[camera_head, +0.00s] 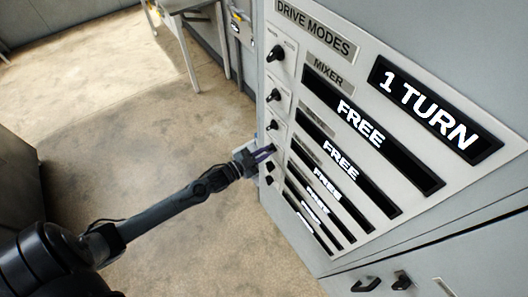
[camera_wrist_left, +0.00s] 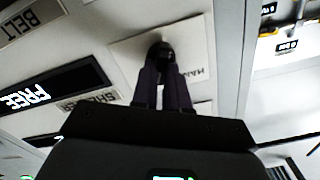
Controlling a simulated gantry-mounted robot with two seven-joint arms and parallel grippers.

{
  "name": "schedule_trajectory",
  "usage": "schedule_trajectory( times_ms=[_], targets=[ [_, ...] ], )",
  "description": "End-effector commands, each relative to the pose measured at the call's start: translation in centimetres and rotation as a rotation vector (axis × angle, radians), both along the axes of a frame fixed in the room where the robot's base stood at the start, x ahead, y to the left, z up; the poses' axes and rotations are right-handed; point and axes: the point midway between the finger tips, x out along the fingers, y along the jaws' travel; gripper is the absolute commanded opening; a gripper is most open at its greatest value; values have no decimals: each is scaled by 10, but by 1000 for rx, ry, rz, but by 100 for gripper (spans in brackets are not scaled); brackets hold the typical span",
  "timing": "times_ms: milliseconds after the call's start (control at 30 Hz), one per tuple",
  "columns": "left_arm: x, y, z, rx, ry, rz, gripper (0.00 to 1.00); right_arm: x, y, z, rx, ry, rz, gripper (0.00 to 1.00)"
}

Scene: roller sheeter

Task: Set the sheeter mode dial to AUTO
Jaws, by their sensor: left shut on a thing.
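The mode dial (camera_wrist_left: 164,49) is a small black knob on a white plate. In the left wrist view a SHEETER label (camera_wrist_left: 88,97) is upside down beside it, below a FREE display. The plate's lettering begins with MAN; the rest is partly hidden. My left gripper (camera_head: 268,152) is at the column of dials in the head view. In the wrist view its dark fingers (camera_wrist_left: 166,72) are shut on the knob. The fingers hide part of the knob, and I cannot tell its setting. My right gripper is not in view.
The DRIVE MODES panel (camera_head: 380,52) carries several displays: one reads 1 TURN (camera_head: 432,108), others FREE. More dials, such as the MIXER dial (camera_head: 276,53), stand above and below my left gripper. A grey table (camera_head: 185,5) stands behind left. Floor is open to the left.

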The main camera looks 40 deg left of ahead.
Motion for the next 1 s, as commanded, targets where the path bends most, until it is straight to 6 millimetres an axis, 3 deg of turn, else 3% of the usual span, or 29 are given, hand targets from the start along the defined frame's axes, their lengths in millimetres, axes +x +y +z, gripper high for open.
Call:
schedule_trajectory(
  times_ms=[633,667,800,1000],
  targets=[
    [0,0,1,51,-15,0,0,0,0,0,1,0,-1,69],
    [0,0,1,51,-15,0,18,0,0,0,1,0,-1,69],
    [0,0,1,50,-15,0,39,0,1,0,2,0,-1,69],
    [0,0,0,49,-14,0,39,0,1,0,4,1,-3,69]
  ],
)
